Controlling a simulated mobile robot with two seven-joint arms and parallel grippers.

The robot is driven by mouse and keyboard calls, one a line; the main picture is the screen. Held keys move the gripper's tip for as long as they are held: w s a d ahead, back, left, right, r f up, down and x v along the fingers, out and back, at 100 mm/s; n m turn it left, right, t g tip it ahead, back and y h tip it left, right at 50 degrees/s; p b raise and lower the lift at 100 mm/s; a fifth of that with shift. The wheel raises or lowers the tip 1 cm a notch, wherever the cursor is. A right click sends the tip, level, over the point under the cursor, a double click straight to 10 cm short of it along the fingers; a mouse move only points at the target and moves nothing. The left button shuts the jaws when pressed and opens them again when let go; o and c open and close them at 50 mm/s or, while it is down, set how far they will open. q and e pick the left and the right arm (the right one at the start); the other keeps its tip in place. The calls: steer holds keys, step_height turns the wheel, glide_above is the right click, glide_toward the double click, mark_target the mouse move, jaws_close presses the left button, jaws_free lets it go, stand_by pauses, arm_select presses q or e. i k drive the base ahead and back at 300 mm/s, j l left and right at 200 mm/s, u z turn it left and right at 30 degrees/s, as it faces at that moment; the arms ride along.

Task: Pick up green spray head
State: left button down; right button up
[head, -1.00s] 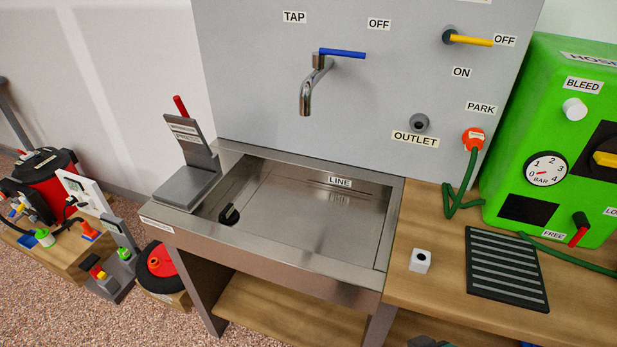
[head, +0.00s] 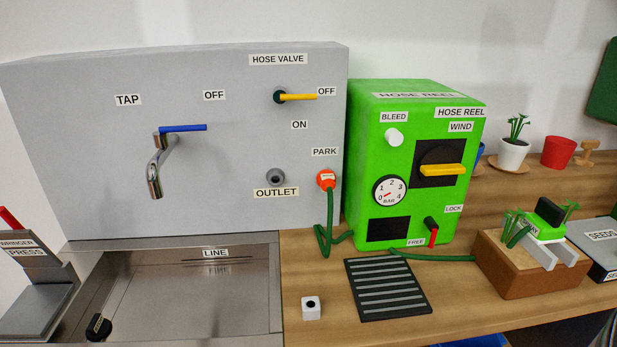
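A green spray head (head: 546,231) with a black part on top is at the right of the head view. Its label is partly hidden, but the end reads like "SPRAY". It rests on a light grey forked holder (head: 568,252) at a brown planter box (head: 503,265), with green plant stems around it. Neither of my grippers is in view.
The bright green hose reel box (head: 365,150) stands left of the planter, and its green hose runs along the wooden bench toward it. A slatted black mat (head: 388,289) and a small white block (head: 311,308) lie in front. The seeds box (head: 600,240) is at the right.

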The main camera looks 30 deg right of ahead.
mark_target(546, 226)
steer(key=l+z, duration=0.15)
steer(key=z, duration=2.2)
